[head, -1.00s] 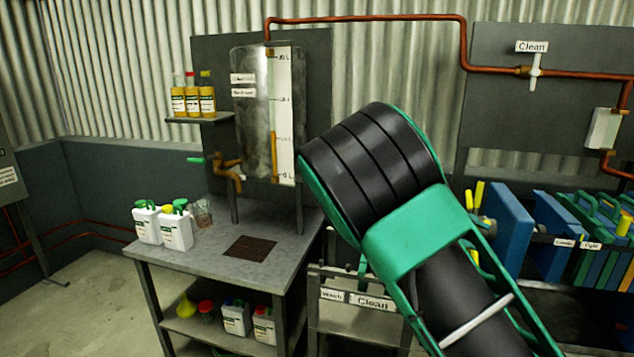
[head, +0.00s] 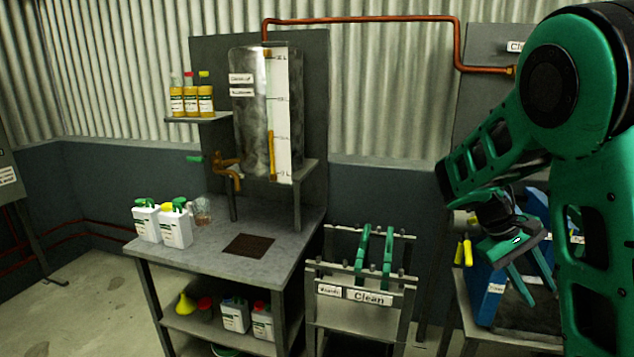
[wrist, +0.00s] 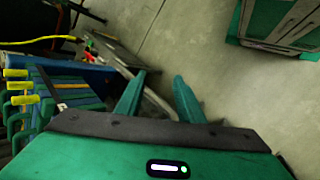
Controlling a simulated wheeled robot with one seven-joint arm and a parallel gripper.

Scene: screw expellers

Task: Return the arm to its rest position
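My gripper (head: 532,277) is at the right of the head view, in front of the blue press. Its two green fingers point down and stand apart, with nothing seen between them. In the wrist view, the gripper (wrist: 160,88) also shows its two fingers spread apart, with the floor and a grey frame edge beyond them. My green arm is folded at the right side of the head view and hides part of the press behind it.
A bench (head: 290,222) with white jugs (head: 176,229) stands left under a metal tank (head: 250,112). A rack labelled Clean (head: 368,297) with green-handled tools stands in the middle. The blue press (head: 484,296) is close behind my gripper. Open floor (head: 85,295) lies at left.

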